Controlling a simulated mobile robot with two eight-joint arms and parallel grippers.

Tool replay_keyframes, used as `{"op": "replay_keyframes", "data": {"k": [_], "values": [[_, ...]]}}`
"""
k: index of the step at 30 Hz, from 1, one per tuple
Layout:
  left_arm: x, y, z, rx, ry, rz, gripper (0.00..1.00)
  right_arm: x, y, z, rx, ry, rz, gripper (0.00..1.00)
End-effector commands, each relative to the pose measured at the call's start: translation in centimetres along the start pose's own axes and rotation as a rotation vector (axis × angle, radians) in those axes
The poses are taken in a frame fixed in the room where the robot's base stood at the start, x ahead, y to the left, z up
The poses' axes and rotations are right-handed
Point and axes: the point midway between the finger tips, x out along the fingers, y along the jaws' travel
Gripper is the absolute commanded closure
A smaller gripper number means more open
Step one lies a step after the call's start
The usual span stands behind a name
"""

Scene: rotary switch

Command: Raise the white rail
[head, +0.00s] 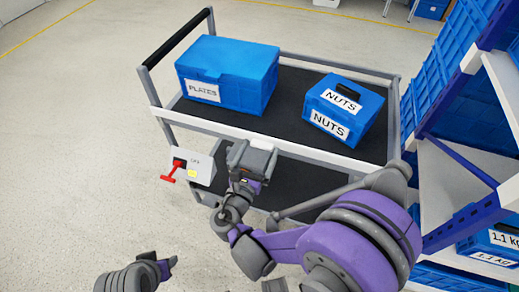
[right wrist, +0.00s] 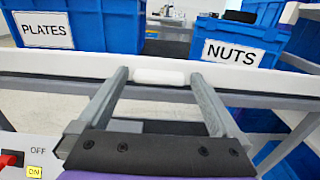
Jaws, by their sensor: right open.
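The white rail (head: 312,153) runs along the near long side of the cart's upper deck. In the right wrist view the rail (right wrist: 60,64) crosses the picture beyond the fingers. My right gripper (head: 252,157) is at the rail's near side, left of its middle. In the right wrist view the right gripper (right wrist: 159,76) is open, its fingers spread on either side of a short, brighter white piece (right wrist: 158,77) at the rail. Contact cannot be told. What seems to be my left gripper (head: 160,268) is low in the head view; its jaws are unclear.
A switch box (head: 198,162) with a red handle (head: 172,170) is on the cart's left end, beside my right gripper. A PLATES box (head: 235,75) and a NUTS box (head: 362,105) stand on the deck. A blue shelf rack (head: 455,190) closes the right; floor is clear left.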

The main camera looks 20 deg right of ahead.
Motion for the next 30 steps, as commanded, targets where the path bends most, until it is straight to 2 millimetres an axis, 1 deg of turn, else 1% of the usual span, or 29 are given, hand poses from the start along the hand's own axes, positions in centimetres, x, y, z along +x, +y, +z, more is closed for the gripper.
{"op": "replay_keyframes", "data": {"k": [5,9,12,15,18,21,30], "values": [[0.1,0.0,0.0,0.000,0.000,0.000,0.50,-3.1,0.2,0.0,0.001,0.001,0.006,0.00],[0.1,0.0,0.0,0.000,0.000,0.000,0.50,-6.1,0.2,0.0,0.001,0.001,0.008,0.00],[0.1,0.0,0.1,0.000,0.000,0.000,0.50,-7.8,0.1,0.0,0.001,0.000,0.006,0.00],[0.1,0.0,0.1,0.000,0.000,0.000,0.50,-9.2,0.1,0.0,0.000,0.000,0.005,0.00],[0.1,0.0,0.1,0.000,0.000,0.000,0.50,-9.9,0.1,0.0,-0.001,-0.001,0.002,0.00],[0.1,0.0,0.1,0.000,0.000,0.000,0.50,-10.3,0.0,0.1,-0.001,-0.001,0.002,0.00],[0.1,0.0,0.1,0.000,-0.001,0.000,0.50,-10.3,0.0,0.1,-0.001,-0.001,0.001,0.00]]}}
